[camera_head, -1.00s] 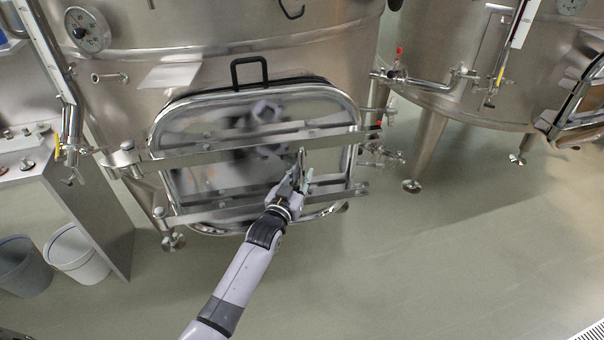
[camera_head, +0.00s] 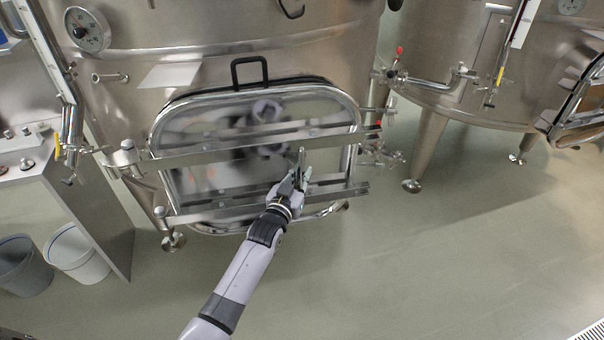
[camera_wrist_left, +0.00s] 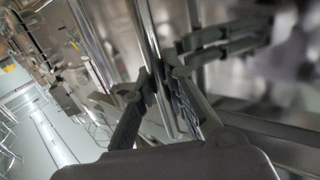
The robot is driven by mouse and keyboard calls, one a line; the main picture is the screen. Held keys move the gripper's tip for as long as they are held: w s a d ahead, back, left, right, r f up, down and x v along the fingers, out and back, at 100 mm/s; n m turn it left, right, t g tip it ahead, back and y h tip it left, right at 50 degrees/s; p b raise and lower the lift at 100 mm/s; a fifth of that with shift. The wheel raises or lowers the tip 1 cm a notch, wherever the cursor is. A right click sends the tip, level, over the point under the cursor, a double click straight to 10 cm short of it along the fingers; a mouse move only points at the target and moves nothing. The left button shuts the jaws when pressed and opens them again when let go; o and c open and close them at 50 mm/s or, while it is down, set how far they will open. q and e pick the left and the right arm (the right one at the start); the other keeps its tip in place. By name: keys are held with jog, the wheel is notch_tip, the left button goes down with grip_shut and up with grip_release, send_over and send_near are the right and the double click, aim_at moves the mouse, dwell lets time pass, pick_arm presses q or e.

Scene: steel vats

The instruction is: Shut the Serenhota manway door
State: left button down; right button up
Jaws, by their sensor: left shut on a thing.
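The manway door (camera_head: 210,180) is a shiny rounded steel panel on the front of the near vat, crossed by two steel bars and hinged on the left. It lies close to the vat's opening. A dark edge shows along its top and upper right, so I cannot tell if it is fully seated. My left gripper (camera_head: 298,172) is in front of the door's right half, shut on the door's upright handle bar (camera_head: 301,157). In the left wrist view the fingers (camera_wrist_left: 160,98) stand on both sides of a shiny bar (camera_wrist_left: 154,50). My right gripper is not in view.
A black handle (camera_head: 249,72) is above the door on the vat. A second vat (camera_head: 455,40) with valves and pipes stands at the right. The floor at the lower right is clear.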

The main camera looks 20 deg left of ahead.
pick_arm(q)
jog(key=shift+w, duration=0.1)
jog(key=w+b, duration=0.1)
jog(key=w+a+n+y+b, duration=0.1)
jog(key=w, duration=0.1)
jog(key=shift+a, duration=0.3)
jog(key=shift+w+a+r+y, duration=0.1)
jog(key=shift+a+r+y, duration=0.1)
jog(key=shift+r+y, duration=0.1)
jog(key=c, duration=1.9)
grip_release()
jog(key=shift+f, duration=0.15)
jog(key=shift+f, duration=0.1)
jog(key=shift+s, duration=0.2)
jog(key=s, duration=1.1)
jog(key=shift+s, duration=0.3)
